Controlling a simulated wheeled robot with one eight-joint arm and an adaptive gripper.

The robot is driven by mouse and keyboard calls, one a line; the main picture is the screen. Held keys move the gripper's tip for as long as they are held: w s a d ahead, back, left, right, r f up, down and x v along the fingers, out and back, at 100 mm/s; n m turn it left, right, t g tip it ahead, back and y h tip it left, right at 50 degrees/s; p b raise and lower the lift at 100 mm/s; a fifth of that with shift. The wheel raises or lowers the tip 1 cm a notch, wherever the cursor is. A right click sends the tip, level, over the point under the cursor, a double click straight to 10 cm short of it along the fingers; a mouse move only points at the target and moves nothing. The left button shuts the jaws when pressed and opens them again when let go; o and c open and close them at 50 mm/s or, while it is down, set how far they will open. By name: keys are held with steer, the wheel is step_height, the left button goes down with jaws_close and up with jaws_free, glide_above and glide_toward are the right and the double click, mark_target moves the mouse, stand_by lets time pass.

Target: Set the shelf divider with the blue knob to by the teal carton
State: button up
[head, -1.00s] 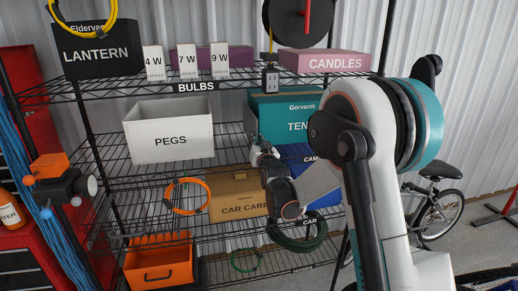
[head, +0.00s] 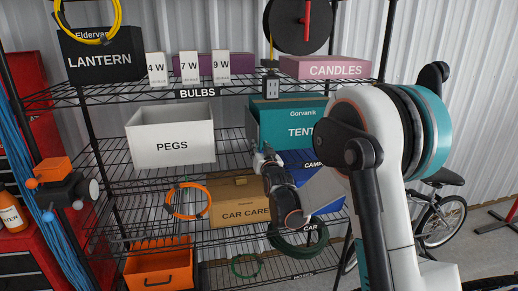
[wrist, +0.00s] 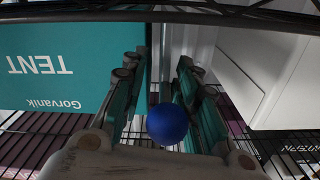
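In the wrist view, which is upside down, the blue knob (wrist: 167,124) sits between the fingers of my gripper (wrist: 161,62). The fingers stand apart on both sides of it, and a dark gap shows on the knob's left. The divider's panel is not clearly made out behind the fingers. The teal carton marked TENT (wrist: 70,65) is just left of the fingers. In the head view, the teal carton (head: 300,113) stands on the middle shelf, with my gripper (head: 265,157) at its lower left front. The divider is hidden or too small to tell there.
The white PEGS box (head: 172,147) stands left of my gripper on the same shelf; a gap separates it from the carton. The BULBS shelf above holds a LANTERN box (head: 100,60) and a CANDLES box (head: 325,69). A CAR CARE box (head: 240,212) is below.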

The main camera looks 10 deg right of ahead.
steer(key=s, duration=1)
steer(key=shift+s, duration=0.25)
steer(key=shift+s+r, duration=0.1)
steer(key=s+f+n+g, duration=0.2)
steer(key=s+g, duration=0.9)
steer(key=s, duration=2.8)
steer(key=shift+s+f, duration=0.2)
steer(key=shift+f, duration=0.55)
